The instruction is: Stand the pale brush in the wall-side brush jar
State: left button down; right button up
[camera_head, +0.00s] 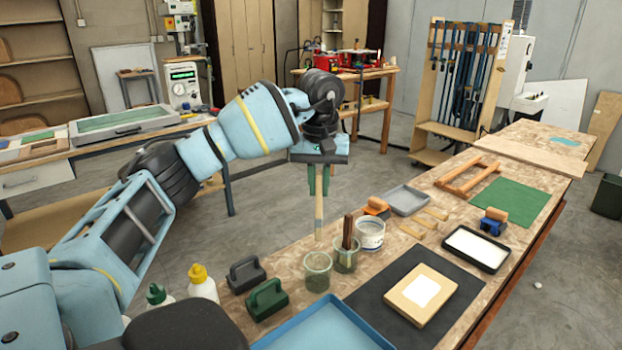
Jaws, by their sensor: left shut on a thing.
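My left gripper (319,185) points down with its green fingers shut on the upper part of a pale brush (319,218). The brush hangs upright, its lower end just above the rim of a clear jar (318,277) in the picture. I cannot tell whether it is straight over that jar or behind it. This jar looks empty of brushes. A second clear jar (345,262) stands close to its right and holds dark brown handles (348,232). The view does not settle which jar is the wall-side one. My right gripper is out of view.
A white tub (370,237) stands behind the jars. Black (246,274) and green (266,299) handled blocks stand to their left. A blue tray (322,328) lies in front. A dark mat (374,301) with a tan board (421,295) lies to the right.

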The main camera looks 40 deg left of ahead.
aim_at(318, 230)
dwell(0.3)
